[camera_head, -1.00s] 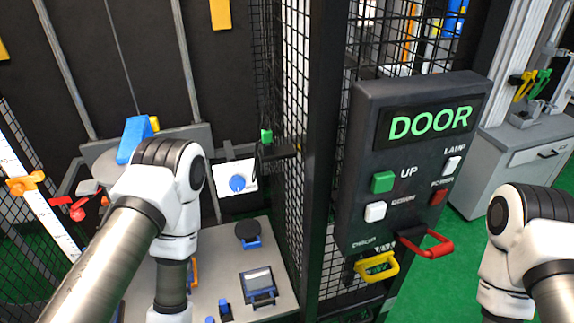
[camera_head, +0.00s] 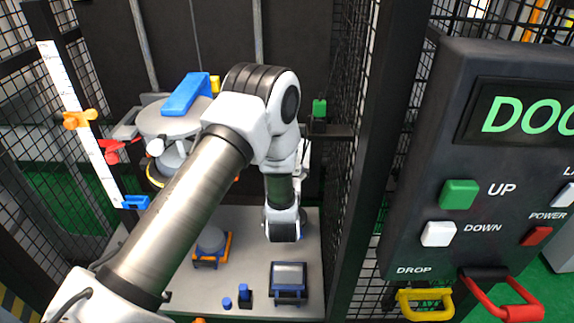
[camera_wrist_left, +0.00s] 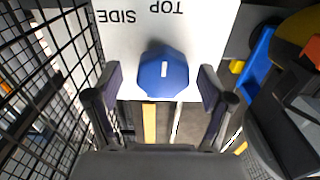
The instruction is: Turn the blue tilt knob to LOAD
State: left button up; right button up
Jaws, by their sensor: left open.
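The blue tilt knob (camera_wrist_left: 163,74) is a faceted round knob with a short white mark, on a white panel (camera_wrist_left: 205,22). The words TOP and SIDE appear upside down on the panel; no LOAD label can be read. My left gripper (camera_wrist_left: 159,80) is open, with one finger on either side of the knob in the left wrist view. Contact with the knob cannot be made out. In the head view my left arm hides the knob and the gripper's fingers. My right gripper is out of view.
Black mesh (camera_head: 362,150) stands close to the right of my left arm. The DOOR control box (camera_head: 440,130) is at the right.

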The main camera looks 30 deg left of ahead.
pick_arm(q)
jog(key=shift+s, duration=0.15)
jog(key=shift+a, duration=0.15)
jog(key=shift+c, duration=0.7)
jog(key=shift+f, duration=0.1)
jog(key=c, duration=1)
